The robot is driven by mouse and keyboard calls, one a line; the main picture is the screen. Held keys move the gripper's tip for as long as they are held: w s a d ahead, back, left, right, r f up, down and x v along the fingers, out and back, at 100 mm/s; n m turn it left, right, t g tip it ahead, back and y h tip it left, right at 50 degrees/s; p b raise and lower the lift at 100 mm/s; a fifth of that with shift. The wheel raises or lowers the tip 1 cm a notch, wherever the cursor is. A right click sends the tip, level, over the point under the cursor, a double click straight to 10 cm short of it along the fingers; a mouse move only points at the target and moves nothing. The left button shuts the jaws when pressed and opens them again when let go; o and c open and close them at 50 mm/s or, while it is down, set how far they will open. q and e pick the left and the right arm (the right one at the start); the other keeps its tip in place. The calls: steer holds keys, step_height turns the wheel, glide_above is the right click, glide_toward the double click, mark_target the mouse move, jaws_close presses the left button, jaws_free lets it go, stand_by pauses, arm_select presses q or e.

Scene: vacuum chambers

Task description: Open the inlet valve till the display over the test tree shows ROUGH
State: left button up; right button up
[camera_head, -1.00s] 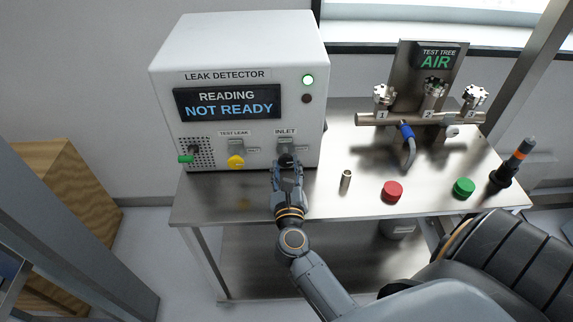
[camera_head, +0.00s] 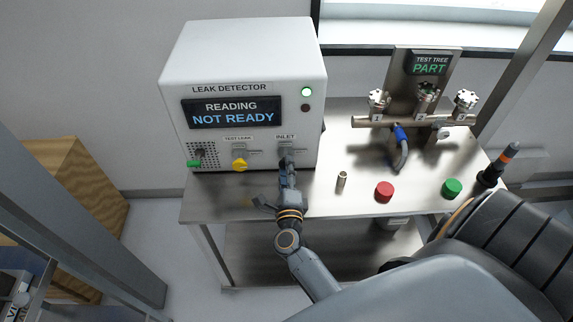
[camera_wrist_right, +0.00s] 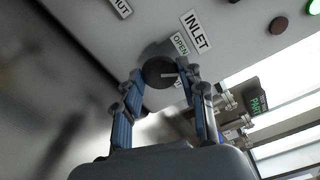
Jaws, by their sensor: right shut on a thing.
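The leak detector (camera_head: 230,70) is a white box on the steel bench, and its display (camera_head: 235,112) reads NOT READY. My right gripper (camera_head: 287,163) is at the inlet valve on its front, under the INLET label (camera_head: 285,137). In the right wrist view the gripper (camera_wrist_right: 163,88) has its fingers on both sides of the dark round inlet knob (camera_wrist_right: 158,73), shut on it. A white mark on the knob and an OPEN label (camera_wrist_right: 181,44) show beside it. The test tree display (camera_head: 429,64) reads PART in green. My left gripper is not in view.

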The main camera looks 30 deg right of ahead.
steer(key=n+p, duration=0.2)
steer(key=n, duration=0.1)
steer(key=shift+n, duration=0.3)
steer(key=shift+n+p, duration=0.55)
steer(key=shift+n, duration=0.55)
steer(key=shift+f+n, duration=0.1)
steer(key=shift+n, duration=0.2)
steer(key=o, duration=1.1)
steer(key=shift+o, duration=0.2)
